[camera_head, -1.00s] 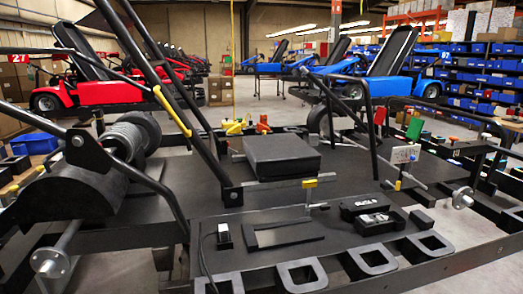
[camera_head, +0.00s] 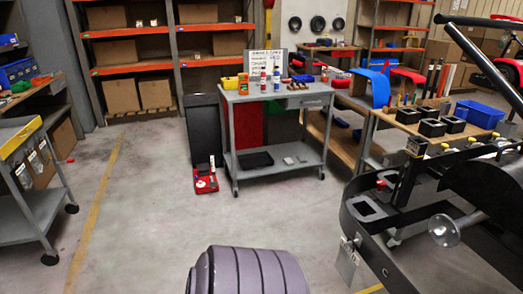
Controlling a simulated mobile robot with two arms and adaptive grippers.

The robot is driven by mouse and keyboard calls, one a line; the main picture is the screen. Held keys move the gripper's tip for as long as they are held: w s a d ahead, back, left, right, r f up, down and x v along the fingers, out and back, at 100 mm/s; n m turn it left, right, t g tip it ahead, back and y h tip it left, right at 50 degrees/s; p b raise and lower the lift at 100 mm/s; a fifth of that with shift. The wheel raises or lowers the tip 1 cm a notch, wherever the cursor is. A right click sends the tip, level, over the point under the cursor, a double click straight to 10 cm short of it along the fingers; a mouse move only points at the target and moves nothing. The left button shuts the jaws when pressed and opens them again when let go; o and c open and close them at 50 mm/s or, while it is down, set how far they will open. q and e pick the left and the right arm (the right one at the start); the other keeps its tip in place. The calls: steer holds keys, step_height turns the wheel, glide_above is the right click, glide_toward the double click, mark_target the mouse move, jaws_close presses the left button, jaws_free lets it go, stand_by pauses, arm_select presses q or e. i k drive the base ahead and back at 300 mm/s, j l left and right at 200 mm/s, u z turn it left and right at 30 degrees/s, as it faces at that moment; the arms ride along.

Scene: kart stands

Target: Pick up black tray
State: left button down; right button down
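A black tray (camera_head: 256,160), low and flat, lies on the lower shelf of a grey wheeled cart (camera_head: 290,101) in the middle of the head view. Light grey flat pieces (camera_head: 294,160) lie on the same shelf to its right. The tray looks empty, though it is small at this distance. Neither of my grippers shows in the view.
Grey floor (camera_head: 140,215) is open in front of the cart. A grooved grey rounded form (camera_head: 250,272) fills the bottom centre. A kart frame (camera_head: 400,250) stands right, another grey cart (camera_head: 35,190) left. A red case (camera_head: 205,182) sits on the floor left of the tray's cart.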

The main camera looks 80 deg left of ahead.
mark_target(260, 159)
steer(key=u, duration=2.7)
steer(key=i+j+u, duration=0.15)
steer(key=i, duration=0.65)
steer(key=i+j+u, duration=0.15)
steer(key=i, duration=0.6)
steer(key=i+l+z, duration=0.1)
steer(key=i+z, duration=0.3)
steer(key=i, duration=0.45)
steer(key=i+j+z, duration=0.2)
steer(key=i+z, duration=0.2)
steer(key=i, duration=0.4)
